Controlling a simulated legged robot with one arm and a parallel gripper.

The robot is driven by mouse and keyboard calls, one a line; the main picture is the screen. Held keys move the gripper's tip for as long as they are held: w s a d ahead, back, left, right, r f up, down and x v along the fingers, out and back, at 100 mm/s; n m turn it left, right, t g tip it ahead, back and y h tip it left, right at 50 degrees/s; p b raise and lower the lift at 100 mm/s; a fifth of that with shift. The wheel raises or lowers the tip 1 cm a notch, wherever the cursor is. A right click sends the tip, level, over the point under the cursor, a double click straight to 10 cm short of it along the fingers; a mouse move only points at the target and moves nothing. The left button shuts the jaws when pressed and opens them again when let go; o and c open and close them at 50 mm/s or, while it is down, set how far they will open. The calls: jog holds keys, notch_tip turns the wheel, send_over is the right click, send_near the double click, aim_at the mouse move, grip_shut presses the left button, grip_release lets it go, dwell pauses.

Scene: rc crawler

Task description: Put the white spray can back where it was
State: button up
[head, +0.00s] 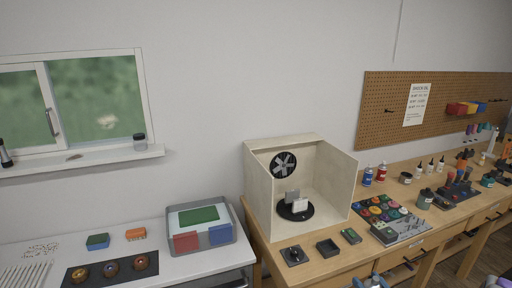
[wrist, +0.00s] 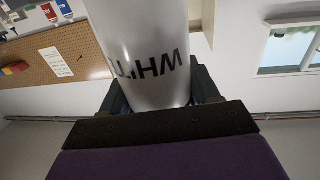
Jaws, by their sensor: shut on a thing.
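A white spray can (wrist: 145,50) with dark lettering fills the middle of the wrist view, where the picture appears upside down. My gripper (wrist: 160,95) is shut on it, with dark fingers on both sides of the can. The can's far end is cut off by the frame. I cannot make out the white can in the head view.
A spray booth (head: 262,205) with a fan and a dark turntable stands left of the cans. Paint pots (head: 380,208), bottles (head: 431,167) and tools crowd the wooden bench (head: 335,262). A tray (head: 232,236) sits on the white table at left. The pegboard (head: 385,95) hangs behind.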

jog(key=w+a+r+m+h, duration=0.1)
jog(key=w+a+r, duration=0.25)
jog(key=w, duration=0.35)
jog(key=w+a+r+h, duration=0.1)
jog(key=w+a+r, duration=0.1)
jog(key=w+r, duration=0.4)
jog(key=w+a+r+m+h, duration=0.1)
jog(key=w+a+r, duration=0.2)
jog(key=a+r, duration=0.3)
jog(key=w+a+r+m+h, duration=0.1)
jog(key=w+a+r, duration=0.3)
jog(key=a, duration=0.3)
jog(key=s+f, duration=0.4)
jog(key=f, duration=0.3)
jog(key=s+f, duration=0.4)
jog(key=f, duration=0.4)
jog(key=shift+a+f, duration=0.3)
